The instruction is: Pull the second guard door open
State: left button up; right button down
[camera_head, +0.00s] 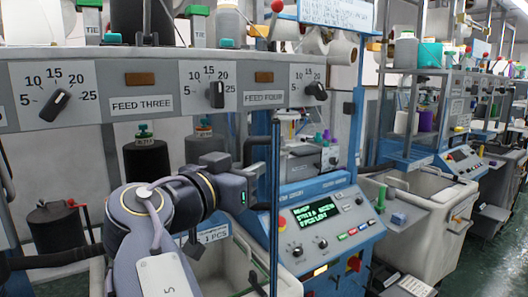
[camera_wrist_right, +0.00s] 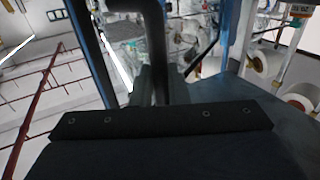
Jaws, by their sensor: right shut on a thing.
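The guard door (camera_head: 275,205) shows in the head view as a thin, dark upright edge, seen nearly edge-on, in front of the knitting machine. My right gripper (camera_head: 256,150) is at the left side of this edge, at the upper part of the door. In the right wrist view a black bar handle (camera_wrist_right: 156,50) runs down between the fingers of my right gripper (camera_wrist_right: 153,88), which is shut on it. Blue frame posts (camera_wrist_right: 238,45) stand beside the handle there. The fingertips are partly hidden behind the dark gripper body. My left gripper is not in view.
A blue control panel (camera_head: 318,222) with a green-lettered screen stands right of the door edge. A grey bin (camera_head: 425,215) stands further right. A panel with dials (camera_head: 150,88) spans the upper left. Open green floor (camera_head: 475,250) lies at the right.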

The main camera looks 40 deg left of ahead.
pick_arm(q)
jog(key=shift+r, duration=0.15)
pick_arm(e)
jog(key=shift+a, duration=0.1)
jog(key=c, duration=1.5)
grip_release()
jog(key=shift+w, duration=0.1)
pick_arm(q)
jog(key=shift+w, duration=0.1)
pick_arm(e)
jog(key=shift+f, duration=0.1)
